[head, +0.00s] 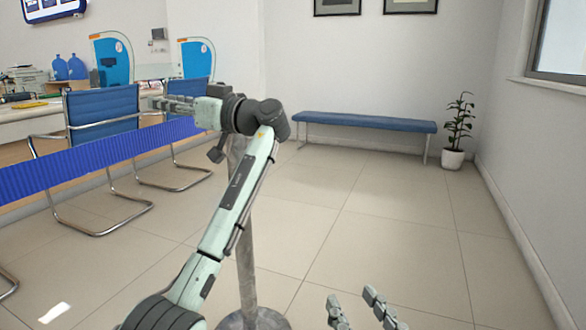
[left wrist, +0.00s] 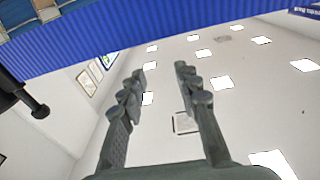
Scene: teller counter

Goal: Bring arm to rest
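My left arm (head: 232,190) rises from the bottom of the head view and bends left at the wrist. My left gripper (head: 172,103) points left, seen side-on in front of a blue chair and close to the blue barrier belt. In the left wrist view its two fingers (left wrist: 160,72) stand apart with nothing between them. My right gripper (head: 351,296) shows only its fingers at the bottom edge of the head view. They are apart and empty, pointing up over the floor.
A blue barrier belt (head: 100,160) runs to a grey post (head: 246,270) behind my left arm. It also crosses the left wrist view (left wrist: 150,40). Blue chairs (head: 103,108) stand beyond it. A blue bench (head: 365,122) and potted plant (head: 453,158) stand far back. Floor at right is clear.

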